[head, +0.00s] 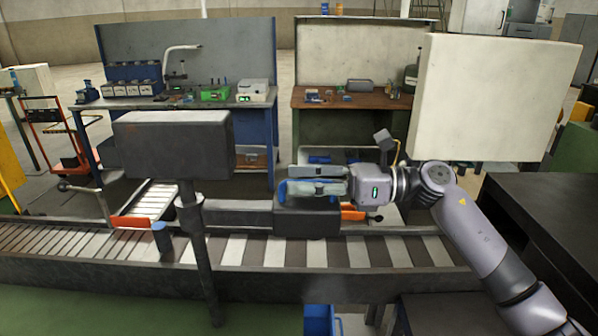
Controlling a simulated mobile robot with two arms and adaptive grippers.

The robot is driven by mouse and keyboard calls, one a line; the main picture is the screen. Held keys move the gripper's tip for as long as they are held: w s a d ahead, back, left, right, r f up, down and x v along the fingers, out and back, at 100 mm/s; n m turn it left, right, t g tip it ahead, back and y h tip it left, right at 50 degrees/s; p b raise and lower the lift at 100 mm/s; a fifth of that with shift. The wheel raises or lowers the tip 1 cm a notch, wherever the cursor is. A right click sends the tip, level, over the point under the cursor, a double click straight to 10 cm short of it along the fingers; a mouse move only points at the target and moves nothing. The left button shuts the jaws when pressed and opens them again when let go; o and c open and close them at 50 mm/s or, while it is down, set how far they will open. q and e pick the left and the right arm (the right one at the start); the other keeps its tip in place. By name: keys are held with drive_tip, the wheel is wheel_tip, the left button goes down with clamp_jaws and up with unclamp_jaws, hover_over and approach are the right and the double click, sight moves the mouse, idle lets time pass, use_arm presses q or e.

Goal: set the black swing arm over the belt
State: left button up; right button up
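The black swing arm (240,213) is a dark horizontal bar. It runs right from the collar of a dark upright post (203,262) to a dark block (307,224). In the picture the bar and block lie across the far side of the slatted belt (262,250). My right gripper (292,182) comes in from the right and points left, at the top of the block. Its fingers overlap a blue-edged part there; whether they grip it or only touch it I cannot tell. My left gripper is out of view.
A large dark box (172,145) tops the post. A pale panel (497,95) stands behind my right arm. Workbenches (345,98) stand behind the belt.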

drive_tip(key=shift+a, duration=0.45)
clamp_jaws()
idle(0.6)
